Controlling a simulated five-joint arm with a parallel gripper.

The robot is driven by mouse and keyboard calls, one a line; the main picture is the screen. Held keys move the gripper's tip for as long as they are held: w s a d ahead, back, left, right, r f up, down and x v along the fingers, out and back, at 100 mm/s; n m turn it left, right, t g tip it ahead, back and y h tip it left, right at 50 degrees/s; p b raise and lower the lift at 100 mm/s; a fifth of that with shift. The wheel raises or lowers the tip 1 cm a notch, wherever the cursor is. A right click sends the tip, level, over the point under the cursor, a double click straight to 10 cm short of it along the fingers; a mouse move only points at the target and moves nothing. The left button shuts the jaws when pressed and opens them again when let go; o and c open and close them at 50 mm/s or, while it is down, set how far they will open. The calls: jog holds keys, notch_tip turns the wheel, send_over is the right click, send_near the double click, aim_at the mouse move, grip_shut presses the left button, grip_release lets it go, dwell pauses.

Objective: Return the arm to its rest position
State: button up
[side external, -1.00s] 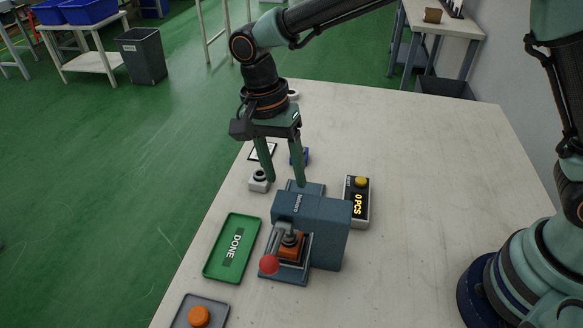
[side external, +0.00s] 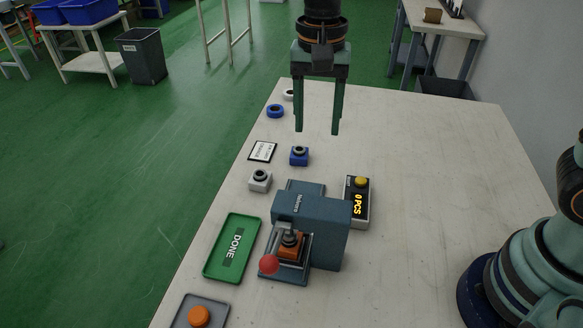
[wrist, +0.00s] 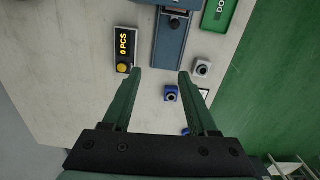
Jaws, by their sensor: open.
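My gripper (side external: 317,131) is open and empty, with its fingers pointing down. It hangs above the far part of the table, beyond the press. In the wrist view my gripper (wrist: 161,72) shows two spread fingers with nothing between them touching either one. My arm's base stands at the right of the side view; the upper arm is mostly out of frame.
The blue-grey press (side external: 318,222) with an orange piece (side external: 291,246) stands mid-table. Near it are a counter reading 0 PCS (side external: 357,203), a green DONE tray (side external: 213,268), a white block (side external: 260,181) and a blue block (side external: 299,156). The table's right side is clear.

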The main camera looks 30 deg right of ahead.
jog(key=s+d+r+n+t, duration=0.2)
jog(key=s+d+n+t, duration=0.1)
jog(key=d, duration=0.5)
jog(key=s+d+r+n+t, duration=0.1)
jog(key=s+d+n+t, duration=0.1)
jog(key=s+d+n, duration=0.3)
jog(key=d, duration=0.3)
jog(key=shift+s+d+r+t, duration=0.2)
jog(key=shift+r+t, duration=0.15)
jog(key=shift+t, duration=0.05)
jog(key=shift+c, duration=0.3)
